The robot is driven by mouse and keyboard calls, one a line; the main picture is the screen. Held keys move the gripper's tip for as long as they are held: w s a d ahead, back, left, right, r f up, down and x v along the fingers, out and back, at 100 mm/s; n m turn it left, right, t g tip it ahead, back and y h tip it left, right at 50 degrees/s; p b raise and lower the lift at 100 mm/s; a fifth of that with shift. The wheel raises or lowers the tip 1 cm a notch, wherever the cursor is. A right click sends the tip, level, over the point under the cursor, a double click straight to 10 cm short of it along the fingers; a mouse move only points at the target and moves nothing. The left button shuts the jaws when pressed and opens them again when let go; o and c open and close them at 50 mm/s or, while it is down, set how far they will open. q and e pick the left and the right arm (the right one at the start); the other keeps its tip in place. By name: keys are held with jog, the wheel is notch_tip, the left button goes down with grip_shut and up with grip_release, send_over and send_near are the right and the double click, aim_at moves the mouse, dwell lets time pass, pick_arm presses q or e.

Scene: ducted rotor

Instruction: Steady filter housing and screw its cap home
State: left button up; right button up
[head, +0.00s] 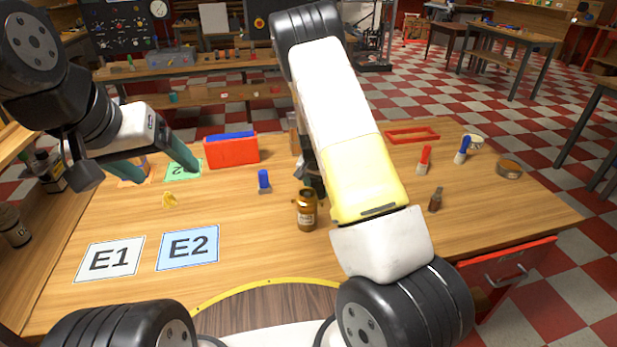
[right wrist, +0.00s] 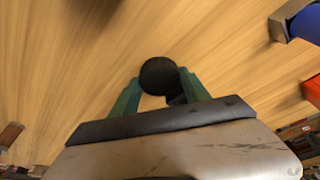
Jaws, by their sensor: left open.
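A brown jar-like vessel (head: 307,214) stands upright on the table near the middle; it may be the filter housing, but I cannot confirm this. My right gripper (right wrist: 160,83) has its green fingers on both sides of a dark round piece (right wrist: 159,73), perhaps the cap. In the head view my right forearm hides most of that gripper, just behind the brown vessel.
Cards E1 (head: 110,259) and E2 (head: 188,248) lie at front left. A red box (head: 231,150), a blue-topped piece (head: 264,182) and a yellow piece (head: 169,200) stand nearby. At right are a small brown bottle (head: 436,199), a red frame (head: 412,135) and a bowl (head: 509,169).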

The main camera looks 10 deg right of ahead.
aim_at(318, 190)
jog(key=c, duration=0.5)
notch_tip(318, 190, up, 10)
dwell(0.5)
